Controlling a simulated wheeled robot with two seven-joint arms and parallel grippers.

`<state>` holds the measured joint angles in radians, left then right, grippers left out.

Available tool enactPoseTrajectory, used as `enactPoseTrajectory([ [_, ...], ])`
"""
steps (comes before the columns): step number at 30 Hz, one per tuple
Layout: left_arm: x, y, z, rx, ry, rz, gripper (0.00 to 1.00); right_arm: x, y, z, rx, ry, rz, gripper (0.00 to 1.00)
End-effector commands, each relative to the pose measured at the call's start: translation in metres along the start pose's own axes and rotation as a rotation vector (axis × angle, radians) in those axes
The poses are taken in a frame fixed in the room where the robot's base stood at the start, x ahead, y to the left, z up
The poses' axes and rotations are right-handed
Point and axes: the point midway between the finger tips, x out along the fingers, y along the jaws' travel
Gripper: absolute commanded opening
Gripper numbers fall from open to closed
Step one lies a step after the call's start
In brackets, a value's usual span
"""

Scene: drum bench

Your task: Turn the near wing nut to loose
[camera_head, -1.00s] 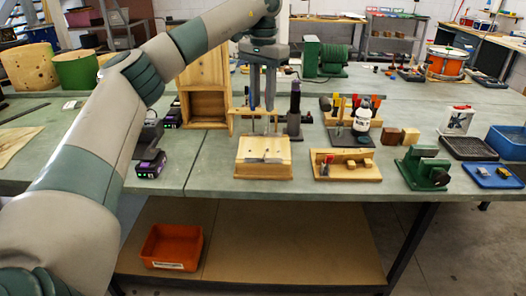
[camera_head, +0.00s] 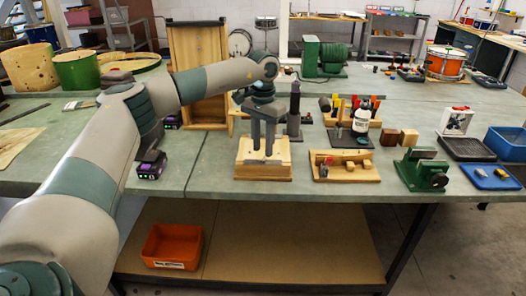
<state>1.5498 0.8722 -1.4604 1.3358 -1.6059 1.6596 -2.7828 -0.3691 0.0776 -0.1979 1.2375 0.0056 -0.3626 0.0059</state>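The light wooden fixture (camera_head: 265,172) stands on the bench in the middle of the camera_head view. My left gripper (camera_head: 263,153) points down over it, its two dark fingers reaching to the top of its block. A narrow gap shows between the fingers. The near wing nut cannot be made out; the fingers cover that part of the block. Whether they touch or hold it cannot be told. My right gripper is not in view.
A dark upright cylinder (camera_head: 294,112) stands just right of the fixture. A wooden board with small parts (camera_head: 345,172) and a green vise (camera_head: 422,170) are further right. A purple-and-black device (camera_head: 151,165) lies left. The front bench around the fixture is mostly clear.

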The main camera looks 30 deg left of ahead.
Motion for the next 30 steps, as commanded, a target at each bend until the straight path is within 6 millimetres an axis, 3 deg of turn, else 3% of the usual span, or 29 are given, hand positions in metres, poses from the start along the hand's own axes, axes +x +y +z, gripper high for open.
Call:
enactPoseTrajectory([
  [9, 0.029, 0.000, 0.000, 0.000, 0.000, 0.000, 0.29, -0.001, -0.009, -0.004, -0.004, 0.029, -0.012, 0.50],
  [19, 0.031, 0.000, 0.000, 0.000, 0.000, 0.000, 0.29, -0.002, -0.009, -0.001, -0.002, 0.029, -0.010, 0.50],
  [23, 0.031, 0.000, 0.000, 0.000, 0.000, 0.000, 0.00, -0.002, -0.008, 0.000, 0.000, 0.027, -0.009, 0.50],
  [30, 0.030, 0.000, 0.000, -0.003, 0.000, 0.000, 0.00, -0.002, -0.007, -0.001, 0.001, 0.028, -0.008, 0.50],
])
